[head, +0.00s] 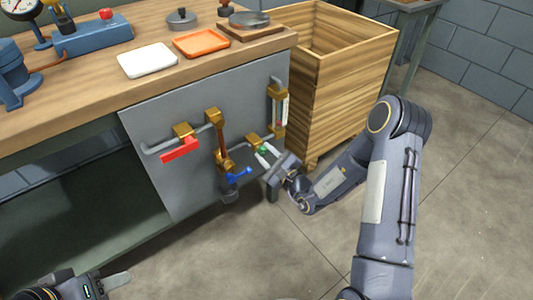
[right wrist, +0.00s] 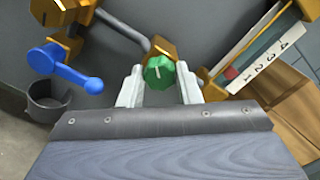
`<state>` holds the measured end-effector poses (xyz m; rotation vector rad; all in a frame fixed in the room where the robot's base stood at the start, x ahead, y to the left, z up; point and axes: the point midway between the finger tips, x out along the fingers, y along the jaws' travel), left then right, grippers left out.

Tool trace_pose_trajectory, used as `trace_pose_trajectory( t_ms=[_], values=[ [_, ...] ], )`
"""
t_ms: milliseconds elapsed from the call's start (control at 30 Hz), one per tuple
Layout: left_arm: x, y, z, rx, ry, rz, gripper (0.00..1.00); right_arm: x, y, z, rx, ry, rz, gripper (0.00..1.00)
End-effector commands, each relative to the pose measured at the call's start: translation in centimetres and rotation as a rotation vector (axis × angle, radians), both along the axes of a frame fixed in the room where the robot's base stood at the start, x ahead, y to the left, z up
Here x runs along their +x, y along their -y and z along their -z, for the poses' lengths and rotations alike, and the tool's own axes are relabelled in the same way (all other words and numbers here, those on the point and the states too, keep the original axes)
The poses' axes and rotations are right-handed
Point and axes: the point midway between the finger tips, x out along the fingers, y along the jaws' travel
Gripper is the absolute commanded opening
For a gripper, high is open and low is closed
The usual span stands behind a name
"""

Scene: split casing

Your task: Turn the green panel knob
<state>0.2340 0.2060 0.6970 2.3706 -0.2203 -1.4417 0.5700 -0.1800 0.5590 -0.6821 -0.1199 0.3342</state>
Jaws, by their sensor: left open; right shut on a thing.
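The green panel knob (right wrist: 160,73) sits on a brass fitting on the grey panel (head: 160,112). In the right wrist view it lies between the two pale fingers of my right gripper (right wrist: 160,88), which is shut on it. In the head view the knob (head: 262,150) is small and partly covered by the right gripper (head: 268,152). My left gripper (head: 106,286) is open and empty at the bottom left of the head view, far from the knob.
A blue lever (head: 238,174) is left of the knob, and a red lever (head: 180,149) is further left. A gauge with a numbered scale (right wrist: 266,65) is to the right. A wooden crate (head: 340,85) stands right of the panel. A white tray (head: 147,61) and orange tray (head: 201,43) lie on the bench.

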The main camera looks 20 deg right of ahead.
Motion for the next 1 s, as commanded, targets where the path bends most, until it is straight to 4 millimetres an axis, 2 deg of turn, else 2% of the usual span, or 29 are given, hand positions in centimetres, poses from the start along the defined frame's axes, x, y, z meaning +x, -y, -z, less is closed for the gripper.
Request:
trace_pose_trajectory(
  t_ms=[600,1000],
  values=[
    [0.0,0.0,2.1,0.000,0.000,0.000,0.44,0.0,-0.1,0.2,-0.541,0.198,-0.003,0.08],
    [0.0,0.0,3.5,0.000,0.000,0.000,0.44,0.0,0.0,0.1,-0.776,0.282,-0.001,0.08]
  ],
)
